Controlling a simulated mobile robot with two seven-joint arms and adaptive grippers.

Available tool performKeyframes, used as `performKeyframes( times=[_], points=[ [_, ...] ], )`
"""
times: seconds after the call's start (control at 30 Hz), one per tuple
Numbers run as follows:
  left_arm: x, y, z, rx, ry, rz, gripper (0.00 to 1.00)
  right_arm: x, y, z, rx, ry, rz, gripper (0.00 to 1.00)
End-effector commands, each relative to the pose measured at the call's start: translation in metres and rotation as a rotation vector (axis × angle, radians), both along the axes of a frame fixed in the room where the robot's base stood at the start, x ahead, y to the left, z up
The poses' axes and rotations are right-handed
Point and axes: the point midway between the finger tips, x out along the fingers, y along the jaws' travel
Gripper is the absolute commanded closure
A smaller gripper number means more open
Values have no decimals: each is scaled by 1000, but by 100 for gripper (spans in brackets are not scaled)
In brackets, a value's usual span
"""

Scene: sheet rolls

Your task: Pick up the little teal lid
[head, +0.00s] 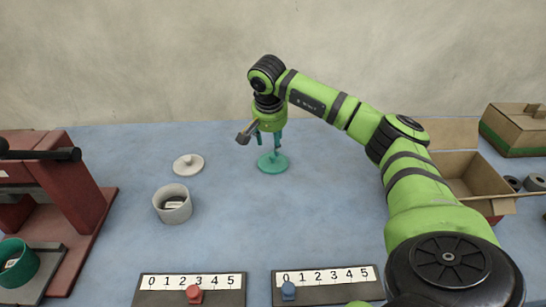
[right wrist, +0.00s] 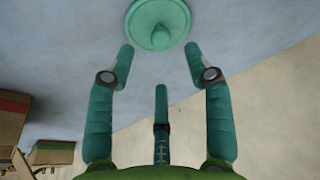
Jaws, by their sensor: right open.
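The little teal lid (head: 272,163) is a round disc with a knob, lying flat on the blue table. In the right wrist view the lid (right wrist: 157,22) shows at the top, with its knob facing the camera. My right gripper (head: 272,150) points down right above the lid in the head view. In the right wrist view its fingers (right wrist: 158,58) are spread wide and empty, with the lid beyond the fingertips. Whether a fingertip touches the lid cannot be told. My left gripper is not in view.
A whitish lid (head: 188,164) and a whitish cup (head: 172,204) stand to the left. A red frame (head: 75,190) with a green roll (head: 17,264) is at far left. Two number scales (head: 330,284) lie in front. An open cardboard box (head: 474,182) stands at right. The table's middle is clear.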

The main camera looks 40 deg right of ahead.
Motion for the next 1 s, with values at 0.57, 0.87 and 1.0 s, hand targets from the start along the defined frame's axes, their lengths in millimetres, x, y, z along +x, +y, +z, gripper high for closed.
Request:
performKeyframes(
  times=[0.57, 0.87, 1.0],
  points=[
    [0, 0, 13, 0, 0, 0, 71, 13, -16, -62, 1, 2, 2, 48],
    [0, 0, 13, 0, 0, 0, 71, 13, -16, -63, 1, 0, 1, 76],
    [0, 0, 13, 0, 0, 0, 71, 13, -16, -63, 1, 0, 1, 98]
  ],
)
